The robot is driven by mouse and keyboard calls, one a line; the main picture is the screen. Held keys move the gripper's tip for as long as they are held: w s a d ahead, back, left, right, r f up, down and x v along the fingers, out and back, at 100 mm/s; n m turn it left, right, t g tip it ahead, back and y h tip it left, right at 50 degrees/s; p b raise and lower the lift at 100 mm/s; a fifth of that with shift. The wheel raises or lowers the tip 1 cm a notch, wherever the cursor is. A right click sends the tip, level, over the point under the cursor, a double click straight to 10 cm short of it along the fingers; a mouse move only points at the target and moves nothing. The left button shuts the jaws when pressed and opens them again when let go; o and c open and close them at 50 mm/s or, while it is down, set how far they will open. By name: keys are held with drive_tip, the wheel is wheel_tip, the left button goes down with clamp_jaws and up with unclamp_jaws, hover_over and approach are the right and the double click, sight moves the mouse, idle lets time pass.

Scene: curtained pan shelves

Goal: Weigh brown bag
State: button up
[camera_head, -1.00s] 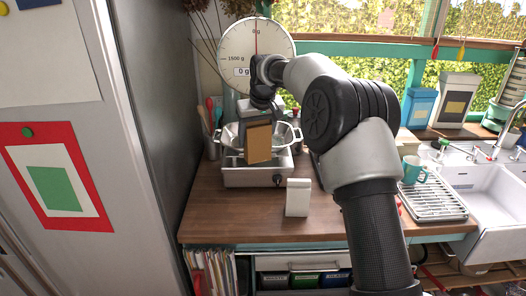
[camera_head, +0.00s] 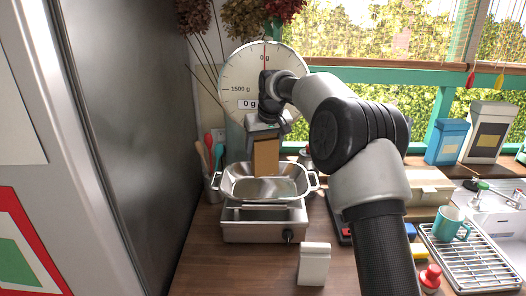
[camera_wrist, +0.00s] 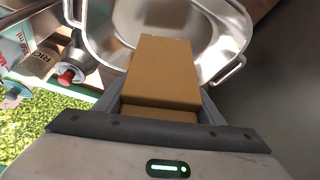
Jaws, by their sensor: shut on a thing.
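The brown bag (camera_head: 266,157) is held upright in my gripper (camera_head: 268,130), which is shut on its upper part. In the wrist view the bag (camera_wrist: 163,72) sits between the fingers, with the metal pan behind it. The scale has a round dial (camera_head: 240,82) at the back, its readout showing 0 g. A two-handled metal pan (camera_head: 238,186) rests on the scale's base (camera_head: 262,226). In the head view the bag's lower end shows in front of the pan's back part; whether it touches the pan I cannot tell.
A white bag (camera_head: 314,264) stands on the wooden counter in front of the scale. Utensils in a holder (camera_head: 211,186) stand left of the pan. A fridge side (camera_head: 120,120) bounds the left. A teal mug (camera_head: 452,226) stands on the drying rack (camera_head: 470,258) at right.

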sight(263, 169)
drive_tip(key=shift+f+b, duration=1.45)
drive_tip(key=shift+f, duration=1.05)
drive_tip(key=shift+f, duration=0.1)
drive_tip(key=shift+f+b, duration=0.35)
drive_tip(key=shift+f, duration=0.3)
drive_tip(key=shift+f, duration=0.3)
drive_tip(key=o, duration=1.3)
drive_tip(key=shift+c, duration=0.2)
drive_tip(key=v, duration=1.7)
drive_tip(key=shift+s+b, duration=0.15)
drive_tip(key=shift+b, duration=0.15)
drive_tip(key=shift+d+r, duration=0.1)
drive_tip(key=shift+r, duration=0.05)
